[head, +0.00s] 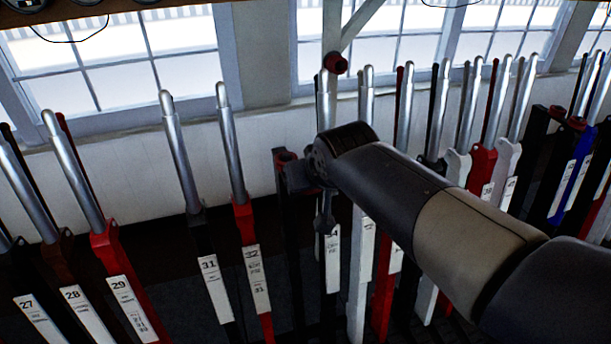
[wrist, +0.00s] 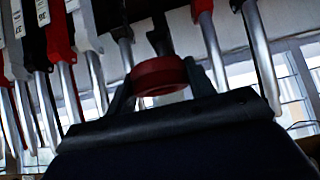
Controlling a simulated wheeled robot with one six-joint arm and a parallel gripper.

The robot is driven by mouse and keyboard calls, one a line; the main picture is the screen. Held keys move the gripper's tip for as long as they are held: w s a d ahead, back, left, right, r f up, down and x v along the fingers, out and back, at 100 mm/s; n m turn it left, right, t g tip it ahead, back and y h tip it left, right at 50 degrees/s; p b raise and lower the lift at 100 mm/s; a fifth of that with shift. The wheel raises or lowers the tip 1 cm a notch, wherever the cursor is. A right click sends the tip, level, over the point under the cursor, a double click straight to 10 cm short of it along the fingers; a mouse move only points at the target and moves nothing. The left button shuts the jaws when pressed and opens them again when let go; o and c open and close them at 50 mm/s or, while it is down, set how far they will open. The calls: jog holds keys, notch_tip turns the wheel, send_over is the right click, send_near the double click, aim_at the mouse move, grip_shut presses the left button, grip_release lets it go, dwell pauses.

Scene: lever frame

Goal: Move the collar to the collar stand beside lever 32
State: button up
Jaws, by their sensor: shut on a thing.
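The collar is a red ring (wrist: 160,75), held between the two fingers of my gripper (wrist: 158,86) in the wrist view. In the head view a dark red part of the collar (head: 284,156) shows at my gripper (head: 292,170), left of my wrist. Lever 32 (head: 249,225) has a red body and a silver handle and stands just left of my gripper. A dark upright post (head: 286,240), seemingly the collar stand, rises right beside lever 32, below the collar. I cannot tell whether the collar touches it.
Lever 31 (head: 203,240) is left of lever 32, and lever 34 (head: 330,260) is close on the right, partly behind my arm. A round red piece (head: 335,63) shows near its top. More levers fill both sides. A windowed wall (head: 130,170) stands behind.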

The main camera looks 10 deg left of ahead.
jog(key=shift+w+a+f+p, duration=0.1)
jog(key=shift+w+a+p, duration=0.25)
jog(key=shift+w+a, duration=0.75)
jog(key=shift+w+a+f+p, duration=0.1)
jog(key=shift+w+a+p, duration=0.3)
jog(key=shift+w, duration=1.45)
jog(key=shift+w+a+f+p, duration=0.1)
jog(key=shift+w+a+p, duration=0.2)
jog(key=shift+w+a, duration=0.8)
jog(key=shift+w+d, duration=0.15)
jog(key=shift+d, duration=0.3)
jog(key=shift+f, duration=0.15)
jog(key=shift+f+b, duration=2.9)
jog(key=shift+f, duration=0.35)
jog(key=o, duration=1.2)
jog(key=shift+c, duration=0.2)
